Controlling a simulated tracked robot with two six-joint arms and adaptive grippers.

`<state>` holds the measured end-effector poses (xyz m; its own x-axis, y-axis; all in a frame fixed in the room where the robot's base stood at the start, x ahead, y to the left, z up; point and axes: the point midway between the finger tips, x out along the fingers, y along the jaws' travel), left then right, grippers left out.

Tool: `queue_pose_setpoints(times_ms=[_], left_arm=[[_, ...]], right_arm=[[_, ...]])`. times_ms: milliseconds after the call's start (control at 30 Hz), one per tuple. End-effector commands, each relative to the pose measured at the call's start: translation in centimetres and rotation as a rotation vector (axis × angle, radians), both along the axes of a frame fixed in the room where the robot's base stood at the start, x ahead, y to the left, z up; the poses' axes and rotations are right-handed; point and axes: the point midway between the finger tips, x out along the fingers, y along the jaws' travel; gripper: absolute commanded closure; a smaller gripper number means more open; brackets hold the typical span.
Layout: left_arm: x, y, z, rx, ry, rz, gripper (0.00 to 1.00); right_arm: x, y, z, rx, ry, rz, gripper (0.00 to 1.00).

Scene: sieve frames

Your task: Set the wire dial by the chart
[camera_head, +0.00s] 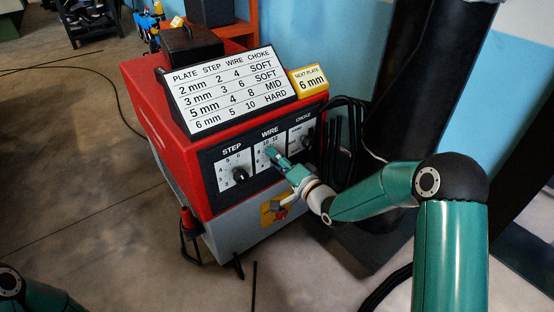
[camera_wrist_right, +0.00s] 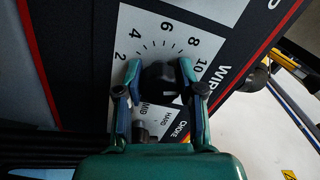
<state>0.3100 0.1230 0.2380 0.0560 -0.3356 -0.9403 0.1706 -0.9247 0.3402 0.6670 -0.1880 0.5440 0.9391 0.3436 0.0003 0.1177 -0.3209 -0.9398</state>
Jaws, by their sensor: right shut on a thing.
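The red welder carries a white chart (camera_head: 222,88) with plate, step, wire and choke columns; its 6 mm row reads step 5, wire 10, HARD. A yellow card (camera_head: 309,81) beside it reads NEXT PLATE 6 mm. My right gripper (camera_head: 273,153) is at the WIRE dial on the front panel. In the right wrist view, its fingers (camera_wrist_right: 160,95) are shut on the black wire knob (camera_wrist_right: 160,80), amid the dial's numbers. I cannot tell where the knob's pointer stands. My left gripper is out of view; only part of that arm shows at the lower left.
The STEP knob (camera_head: 240,174) is left of the WIRE dial, and the CHOKE knob (camera_head: 306,142) is close on its right. Black cables (camera_head: 345,125) hang at the machine's right side. The floor (camera_head: 95,190) to the left is mostly clear.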

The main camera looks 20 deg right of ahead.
Motion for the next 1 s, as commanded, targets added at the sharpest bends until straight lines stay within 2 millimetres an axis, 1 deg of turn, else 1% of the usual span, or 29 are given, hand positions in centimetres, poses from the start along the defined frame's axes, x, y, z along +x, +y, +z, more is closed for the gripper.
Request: queue_pose_setpoints(times_ms=[33,133,167,300,600,733,867,1000], left_arm=[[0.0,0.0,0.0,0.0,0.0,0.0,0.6],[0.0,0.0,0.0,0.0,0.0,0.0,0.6],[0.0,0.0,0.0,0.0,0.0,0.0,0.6],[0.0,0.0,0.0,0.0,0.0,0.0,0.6],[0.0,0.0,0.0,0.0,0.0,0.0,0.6],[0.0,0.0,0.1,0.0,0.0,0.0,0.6],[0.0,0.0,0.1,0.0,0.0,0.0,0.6],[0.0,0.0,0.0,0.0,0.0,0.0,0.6]], right_arm=[[0.1,-0.5,0.0,0.002,-0.001,-0.012,0.97],[0.1,-0.5,0.0,0.001,0.0,-0.013,0.97],[0.2,-0.5,0.0,0.001,0.0,-0.013,0.61],[0.1,-0.4,0.0,0.0,-0.001,-0.01,0.37],[0.0,-0.2,0.0,-0.001,0.0,-0.005,0.36],[-0.5,-0.4,0.0,-0.001,0.001,-0.005,0.36],[-2.0,-1.0,-0.1,-0.001,0.002,-0.006,0.36],[-4.5,-2.0,-0.1,-0.001,0.002,-0.007,0.36]])
